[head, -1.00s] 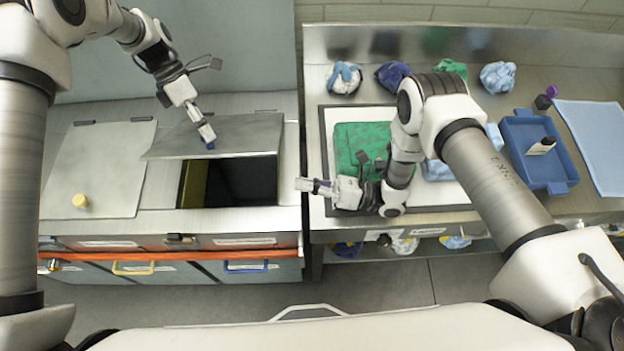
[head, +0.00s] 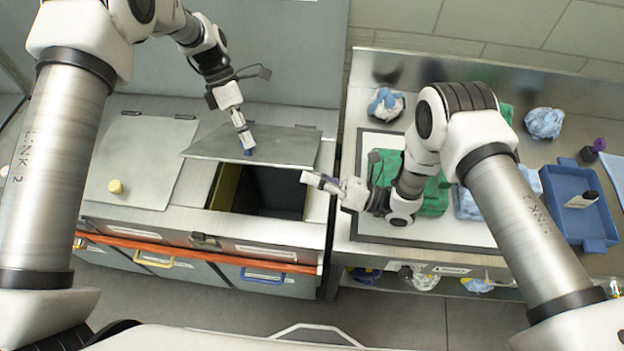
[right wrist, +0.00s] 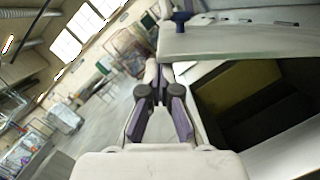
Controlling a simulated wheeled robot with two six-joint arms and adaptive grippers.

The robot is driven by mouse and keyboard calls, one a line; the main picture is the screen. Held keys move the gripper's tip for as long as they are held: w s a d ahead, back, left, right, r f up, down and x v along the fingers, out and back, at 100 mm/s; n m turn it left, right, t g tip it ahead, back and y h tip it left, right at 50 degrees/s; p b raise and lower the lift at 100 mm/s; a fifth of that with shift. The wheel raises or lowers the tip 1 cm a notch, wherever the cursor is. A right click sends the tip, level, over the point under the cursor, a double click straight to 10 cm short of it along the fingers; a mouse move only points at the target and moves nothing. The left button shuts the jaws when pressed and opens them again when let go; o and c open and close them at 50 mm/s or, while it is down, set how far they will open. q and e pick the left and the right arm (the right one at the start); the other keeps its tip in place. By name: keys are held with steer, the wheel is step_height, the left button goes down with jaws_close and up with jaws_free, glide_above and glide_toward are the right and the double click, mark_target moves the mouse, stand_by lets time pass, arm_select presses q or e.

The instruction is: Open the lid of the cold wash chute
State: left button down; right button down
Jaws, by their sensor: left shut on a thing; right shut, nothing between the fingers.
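The right-hand chute lid (head: 285,147), a grey metal plate with a blue knob (head: 248,152), is raised and tilted. The dark chute opening (head: 262,190) shows in front of and below it. My left gripper (head: 246,146) is shut on the blue knob from above and hides most of it. My right gripper (head: 312,179) is shut and empty, beside the right edge of the opening and apart from the lid. The right wrist view shows its closed fingertips (right wrist: 160,98), the raised lid (right wrist: 240,40), the blue knob (right wrist: 181,17) and the opening (right wrist: 245,90).
A flat lid with a yellow knob (head: 116,187) lies closed on the left. Yellow and blue drawer handles (head: 262,275) and an orange bar are along the cabinet front. To the right, a table holds green folded cloth (head: 436,195), a blue tray (head: 570,235) and crumpled cloths.

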arm_select(q)
steer(key=shift+s+f, duration=0.1)
steer(key=shift+s+d+f, duration=0.1)
steer(key=shift+f, duration=0.05)
arm_select(e)
steer(key=shift+w+d+r, duration=0.1)
steer(key=shift+w+r, duration=0.45)
steer(key=shift+r, duration=0.2)
arm_select(q)
steer(key=c, duration=0.7)
jaws_free()
arm_select(e)
steer(key=shift+f, duration=0.1)
steer(key=shift+d, duration=0.1)
